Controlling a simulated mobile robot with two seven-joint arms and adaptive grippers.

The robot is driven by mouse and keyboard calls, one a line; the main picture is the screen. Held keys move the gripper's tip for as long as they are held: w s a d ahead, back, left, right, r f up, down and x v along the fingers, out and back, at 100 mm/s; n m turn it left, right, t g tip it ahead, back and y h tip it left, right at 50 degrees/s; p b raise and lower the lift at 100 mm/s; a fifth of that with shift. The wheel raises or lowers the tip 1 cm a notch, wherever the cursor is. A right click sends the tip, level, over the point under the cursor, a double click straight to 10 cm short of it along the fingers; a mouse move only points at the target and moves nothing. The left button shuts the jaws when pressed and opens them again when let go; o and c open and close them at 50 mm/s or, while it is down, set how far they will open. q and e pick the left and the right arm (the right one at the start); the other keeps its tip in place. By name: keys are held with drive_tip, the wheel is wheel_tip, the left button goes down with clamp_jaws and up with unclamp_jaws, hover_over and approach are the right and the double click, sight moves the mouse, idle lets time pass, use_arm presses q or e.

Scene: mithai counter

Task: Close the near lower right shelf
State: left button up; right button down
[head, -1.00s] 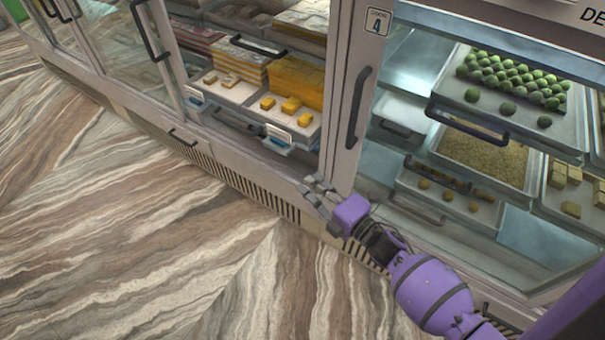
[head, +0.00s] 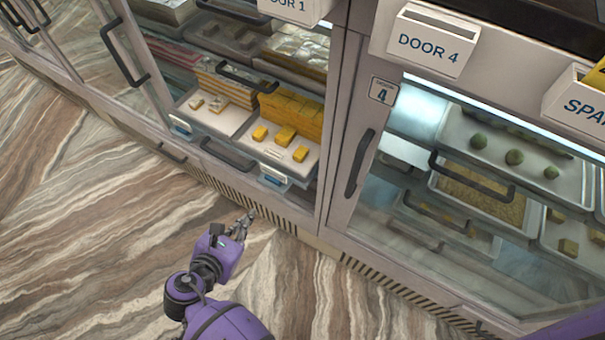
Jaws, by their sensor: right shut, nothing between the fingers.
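Behind glass at the right, below the DOOR 4 sign (head: 434,41), are shelves with dark handles. A lower shelf's handle (head: 438,216) sits near the bottom of that bay, dim behind the glass; I cannot tell how far in this shelf is. My right gripper (head: 247,222) is shut and empty, in front of the case's lower front, left of the door 4 handle. It seems apart from the case and touches no shelf. My left gripper is not in view.
The marbled floor (head: 80,220) in front is clear.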

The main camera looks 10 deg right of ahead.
use_arm(q)
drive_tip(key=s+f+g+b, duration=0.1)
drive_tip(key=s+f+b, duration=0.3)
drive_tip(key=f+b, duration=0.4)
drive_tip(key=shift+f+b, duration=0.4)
drive_tip(key=shift+b, duration=0.55)
use_arm(e)
drive_tip(key=w+d+f+h, duration=0.2)
drive_tip(key=w+d+f, duration=0.2)
drive_tip(key=w+d, duration=0.4)
drive_tip(key=d, duration=0.4)
drive_tip(key=shift+g, duration=0.4)
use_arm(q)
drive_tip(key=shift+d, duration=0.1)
use_arm(e)
drive_tip(key=shift+d+f, duration=0.1)
